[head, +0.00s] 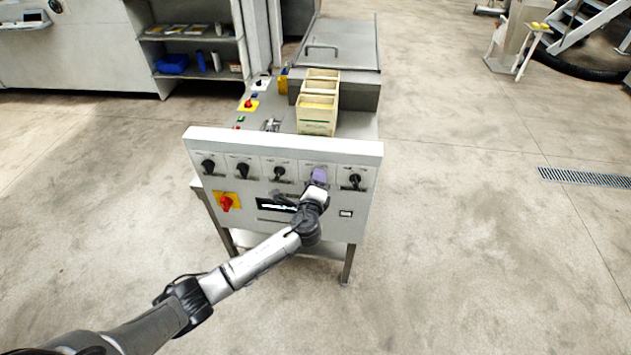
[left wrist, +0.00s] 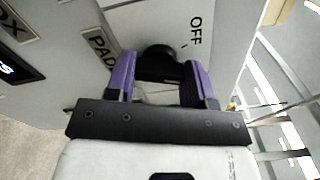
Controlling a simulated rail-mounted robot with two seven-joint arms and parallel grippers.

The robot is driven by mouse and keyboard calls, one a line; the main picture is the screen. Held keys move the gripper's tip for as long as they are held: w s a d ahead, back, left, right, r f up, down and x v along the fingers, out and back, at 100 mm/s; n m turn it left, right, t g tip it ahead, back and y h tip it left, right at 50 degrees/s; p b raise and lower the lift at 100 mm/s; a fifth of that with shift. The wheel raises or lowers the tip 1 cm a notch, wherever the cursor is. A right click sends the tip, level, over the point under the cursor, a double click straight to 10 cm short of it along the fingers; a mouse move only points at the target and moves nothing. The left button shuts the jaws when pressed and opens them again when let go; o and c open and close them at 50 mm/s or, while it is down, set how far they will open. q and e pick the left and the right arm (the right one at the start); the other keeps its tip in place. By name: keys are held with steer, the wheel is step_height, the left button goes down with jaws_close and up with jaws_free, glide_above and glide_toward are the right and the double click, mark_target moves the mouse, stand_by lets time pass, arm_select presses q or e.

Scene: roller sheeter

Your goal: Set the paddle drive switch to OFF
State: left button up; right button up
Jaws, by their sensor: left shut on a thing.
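The paddle drive switch, a black rotary knob (left wrist: 158,60), sits on the pale panel beside a printed OFF mark (left wrist: 196,30) and a label starting with "PAD" (left wrist: 103,44). My left gripper (left wrist: 160,80) has its purple fingers on either side of this knob and is shut on it. In the head view my left gripper (head: 318,178) is at the fourth knob position from the left and hides that knob. I cannot tell clearly which mark the knob points to. My right gripper is not in view.
Other black knobs (head: 243,169) stand in the same row, with one (head: 354,181) just right of my gripper. A red switch on a yellow plate (head: 226,202) and a dark display (head: 275,206) are below.

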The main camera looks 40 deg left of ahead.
arm_select(q)
steer(key=shift+c, duration=0.6)
steer(key=n+b, duration=0.6)
steer(key=n, duration=0.2)
steer(key=shift+f+n, duration=0.1)
steer(key=shift+n, duration=0.3)
steer(key=o, duration=0.9)
